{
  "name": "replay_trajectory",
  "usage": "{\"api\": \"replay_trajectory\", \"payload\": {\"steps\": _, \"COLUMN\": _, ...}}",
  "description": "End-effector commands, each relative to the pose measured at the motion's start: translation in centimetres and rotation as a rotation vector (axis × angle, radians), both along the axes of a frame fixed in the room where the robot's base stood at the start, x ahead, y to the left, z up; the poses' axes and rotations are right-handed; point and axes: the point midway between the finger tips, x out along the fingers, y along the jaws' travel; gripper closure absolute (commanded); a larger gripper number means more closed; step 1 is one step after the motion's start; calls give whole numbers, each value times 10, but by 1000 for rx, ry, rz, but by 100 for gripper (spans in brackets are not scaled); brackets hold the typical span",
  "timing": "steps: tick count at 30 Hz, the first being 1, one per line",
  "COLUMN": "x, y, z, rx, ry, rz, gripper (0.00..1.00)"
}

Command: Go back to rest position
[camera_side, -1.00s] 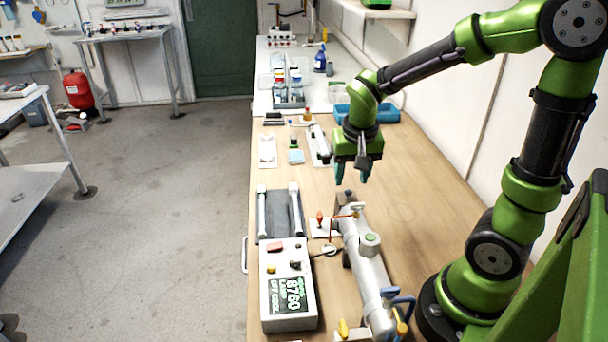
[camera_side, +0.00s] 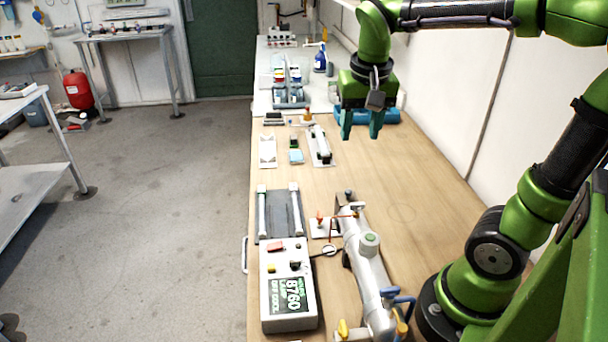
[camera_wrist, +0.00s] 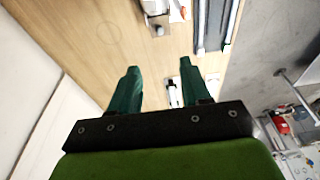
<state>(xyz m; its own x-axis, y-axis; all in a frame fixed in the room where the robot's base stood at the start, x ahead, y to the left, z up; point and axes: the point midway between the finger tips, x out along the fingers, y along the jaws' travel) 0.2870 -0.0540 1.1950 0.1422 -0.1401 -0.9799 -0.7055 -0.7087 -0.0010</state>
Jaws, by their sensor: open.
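My gripper (camera_side: 360,130) is open and empty, raised well above the wooden bench (camera_side: 420,190), with its fingers pointing down. In the side view it hangs in front of a blue tray at the back. The silver reactor tube (camera_side: 370,270) lies on the bench nearer the camera, apart from my gripper. In the wrist view my two green fingers (camera_wrist: 158,88) are spread apart with nothing between them, and bare bench shows beyond.
A control box (camera_side: 288,285) with a lit display stands left of the reactor tube. Behind it, two white tubes lie on a dark mat (camera_side: 280,215). Small items and a bottle rack (camera_side: 290,95) stand farther back. A white wall runs along the right.

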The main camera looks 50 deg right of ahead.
Motion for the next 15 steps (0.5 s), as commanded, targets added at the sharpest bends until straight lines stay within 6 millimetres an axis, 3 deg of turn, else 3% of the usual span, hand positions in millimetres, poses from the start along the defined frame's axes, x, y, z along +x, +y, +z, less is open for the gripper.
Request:
{"api": "replay_trajectory", "payload": {"steps": 5, "x": 4, "y": 4, "z": -7, "rx": 7, "ry": -21, "rz": 77, "gripper": 53}}
{"api": "replay_trajectory", "payload": {"steps": 15, "x": -33, "y": 72, "z": -24, "rx": 121, "ry": -374, "rz": 423, "gripper": 53}}
